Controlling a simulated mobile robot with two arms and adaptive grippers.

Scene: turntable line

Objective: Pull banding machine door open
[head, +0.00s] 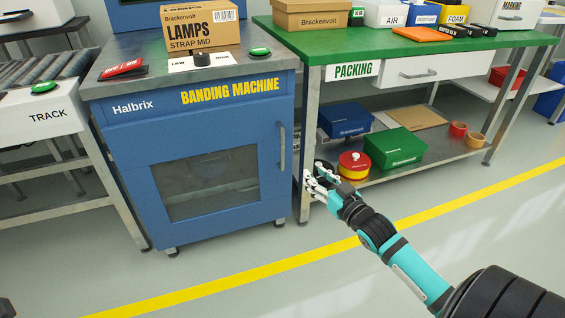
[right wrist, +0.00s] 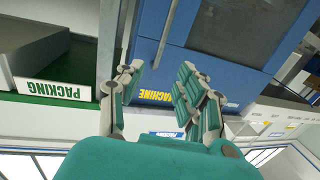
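The blue banding machine (head: 120,135) stands left of centre in the head view. Its door (head: 165,160) has a dark window and looks shut, flush with the front. A vertical grey bar handle (head: 281,147) is on the door's right side. My right gripper (head: 313,180) is right of and lower than the handle, apart from it in the picture, in front of the packing table's leg. In the right wrist view my right gripper (right wrist: 160,70) has its fingers spread with nothing between them; the handle (right wrist: 167,33) shows beyond the fingertips.
The packing table (head: 400,50) stands close on the right, with a blue box (head: 345,121), a green box (head: 395,148) and a red-yellow round container (head: 354,165) on its lower shelf. A lamps carton (head: 200,35) is on the machine. The floor in front is clear.

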